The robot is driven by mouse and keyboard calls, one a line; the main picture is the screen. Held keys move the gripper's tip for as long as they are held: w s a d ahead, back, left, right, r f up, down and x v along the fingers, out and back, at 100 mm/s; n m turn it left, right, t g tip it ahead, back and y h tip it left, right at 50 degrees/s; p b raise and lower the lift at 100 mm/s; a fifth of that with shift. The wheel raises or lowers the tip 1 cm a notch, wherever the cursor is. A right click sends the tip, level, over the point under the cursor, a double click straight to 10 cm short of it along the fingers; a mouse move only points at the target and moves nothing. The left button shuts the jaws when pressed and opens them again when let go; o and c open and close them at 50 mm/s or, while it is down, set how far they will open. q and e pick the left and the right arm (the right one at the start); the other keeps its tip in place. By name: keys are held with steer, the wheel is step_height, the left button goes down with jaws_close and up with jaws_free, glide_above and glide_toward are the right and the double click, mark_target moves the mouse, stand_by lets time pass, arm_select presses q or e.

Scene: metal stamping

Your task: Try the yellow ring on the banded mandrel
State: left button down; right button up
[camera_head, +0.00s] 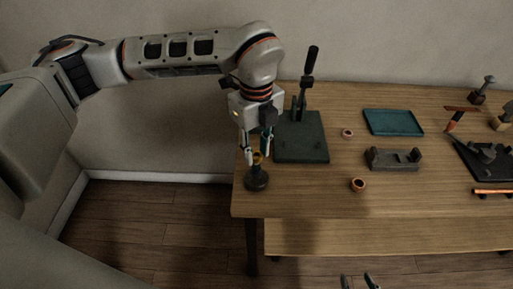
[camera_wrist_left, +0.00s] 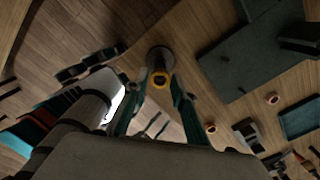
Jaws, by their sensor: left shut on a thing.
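The yellow ring (camera_head: 257,158) is between the fingertips of my left gripper (camera_head: 257,157), at the top of the dark mandrel (camera_head: 257,181) at the table's left edge. In the left wrist view the ring (camera_wrist_left: 161,79) shows between the two fingers, in front of the round mandrel base (camera_wrist_left: 159,54). My left gripper points down and is shut on the ring. I cannot tell whether the ring is around the mandrel's tip or just above it; bands are not clear. My right gripper (camera_head: 358,282) shows only its fingertips at the bottom edge, apart and empty.
A dark lever press (camera_head: 302,140) stands close right of the mandrel. Copper-coloured rings lie at the back (camera_head: 348,132) and front (camera_head: 358,185). A teal tray (camera_head: 393,122) and a grey block (camera_head: 393,160) are further right. The table's left edge is close to the mandrel.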

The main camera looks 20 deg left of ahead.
arm_select(q)
steer(key=shift+f, duration=0.15)
steer(key=shift+f, duration=0.3)
stand_by(0.3)
steer(key=c, duration=1.6)
jaws_free()
steer(key=shift+c, duration=0.4)
steer(key=shift+r+p, duration=0.65)
steer(key=shift+r, duration=0.8)
step_height(320, 180, up, 5)
steer(key=shift+f+p, duration=0.15)
steer(key=shift+p, duration=1)
